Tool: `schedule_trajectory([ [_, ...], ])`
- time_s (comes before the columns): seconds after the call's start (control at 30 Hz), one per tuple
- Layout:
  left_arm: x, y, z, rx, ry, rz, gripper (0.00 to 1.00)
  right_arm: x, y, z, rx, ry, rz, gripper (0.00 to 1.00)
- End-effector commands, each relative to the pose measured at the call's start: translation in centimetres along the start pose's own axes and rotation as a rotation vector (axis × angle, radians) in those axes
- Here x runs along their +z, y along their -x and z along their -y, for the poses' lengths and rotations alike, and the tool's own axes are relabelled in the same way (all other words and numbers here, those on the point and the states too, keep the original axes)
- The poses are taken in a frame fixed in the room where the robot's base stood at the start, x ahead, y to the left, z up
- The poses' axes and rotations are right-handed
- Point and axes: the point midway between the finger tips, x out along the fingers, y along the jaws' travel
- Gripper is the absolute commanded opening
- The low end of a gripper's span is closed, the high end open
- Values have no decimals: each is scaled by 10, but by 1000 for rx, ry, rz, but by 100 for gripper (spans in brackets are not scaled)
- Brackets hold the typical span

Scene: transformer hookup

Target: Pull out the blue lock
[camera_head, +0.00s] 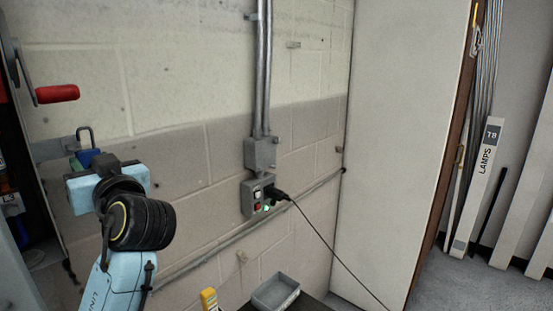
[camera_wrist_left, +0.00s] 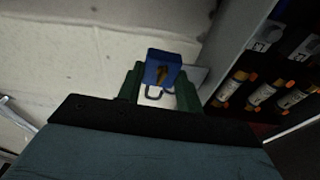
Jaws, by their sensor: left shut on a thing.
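The blue lock (camera_head: 87,158) is at the left in the head view, its dark shackle pointing up, beside a grey metal hasp (camera_head: 55,148) on the cabinet edge. I cannot tell whether the shackle still passes through the hasp. My left gripper (camera_head: 88,164) is shut on the lock's body, and its wrist hides the lower part. In the left wrist view, the lock (camera_wrist_left: 163,68) sits between the green fingertips (camera_wrist_left: 160,88), with its keyhole face and shackle showing. My right gripper is in neither view.
A red handle (camera_head: 57,94) on a lever is above the hasp. A grey switch box (camera_head: 258,197) with a plugged black cable is on the block wall. A grey tray (camera_head: 275,291) and a yellow item (camera_head: 209,299) are low in front. Cartridge fuses (camera_wrist_left: 262,93) show inside the cabinet.

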Motion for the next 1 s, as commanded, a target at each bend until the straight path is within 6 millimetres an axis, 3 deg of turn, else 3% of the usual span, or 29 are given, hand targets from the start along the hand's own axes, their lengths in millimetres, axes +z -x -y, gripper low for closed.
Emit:
schedule_trajectory([
  [0.63,0,0,-26,0,1,-2,7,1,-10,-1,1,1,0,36],
  [1.0,-1,0,-28,0,1,-3,7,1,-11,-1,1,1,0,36],
])
